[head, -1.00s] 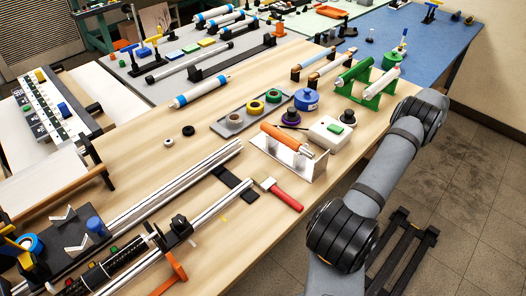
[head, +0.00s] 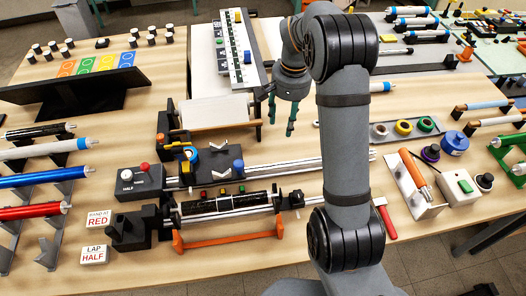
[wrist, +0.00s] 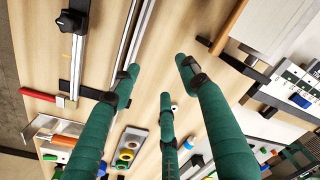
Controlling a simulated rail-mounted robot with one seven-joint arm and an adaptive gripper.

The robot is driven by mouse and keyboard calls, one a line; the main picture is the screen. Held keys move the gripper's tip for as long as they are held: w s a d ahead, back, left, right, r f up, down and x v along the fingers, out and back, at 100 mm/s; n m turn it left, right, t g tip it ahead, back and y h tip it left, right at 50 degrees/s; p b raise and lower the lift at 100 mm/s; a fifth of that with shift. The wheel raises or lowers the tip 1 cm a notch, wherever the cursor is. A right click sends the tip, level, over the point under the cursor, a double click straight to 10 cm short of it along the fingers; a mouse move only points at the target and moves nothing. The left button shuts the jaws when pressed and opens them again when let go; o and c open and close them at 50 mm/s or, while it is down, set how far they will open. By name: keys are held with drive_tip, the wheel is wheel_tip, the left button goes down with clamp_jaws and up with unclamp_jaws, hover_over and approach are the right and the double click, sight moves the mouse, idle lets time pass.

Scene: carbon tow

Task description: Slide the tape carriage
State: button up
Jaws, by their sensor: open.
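The tape carriage (head: 212,170) is a dark plate on two silver rails in the head view. It bears a blue knob (head: 238,166), V-shaped silver pieces and a tape roll (head: 190,154) with blue and yellow parts. A black mandrel (head: 226,203) with coloured bands lies in front of it, along the rails. My gripper (head: 290,122) is open and empty, behind and to the right of the carriage and apart from it. Its green fingers (wrist: 160,78) are spread in the wrist view, over bare wood beside the rails (wrist: 132,40). The carriage is not visible in the wrist view.
A dial box marked HALF (head: 140,180) stands at the carriage's left. A white roller (head: 215,112) lies behind. A red-handled tool (head: 385,217) is at right. My arm hides part of the rails.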

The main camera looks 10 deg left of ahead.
sight(239, 162)
drive_tip(key=s+a+r+n+p, duration=0.1)
drive_tip(key=s+a+n, duration=0.2)
drive_tip(key=s+a, duration=0.8)
drive_tip(key=shift+g, duration=0.3)
drive_tip(key=f, duration=0.3)
drive_tip(key=a+f+p, duration=0.1)
drive_tip(key=f, duration=0.4)
drive_tip(key=shift+w+a+f+p, duration=0.15)
drive_tip(key=shift+w+f+p, duration=0.2)
drive_tip(key=shift+w+f, duration=0.15)
drive_tip(key=shift+f, duration=0.4)
drive_tip(key=shift+c, duration=0.5)
clamp_jaws()
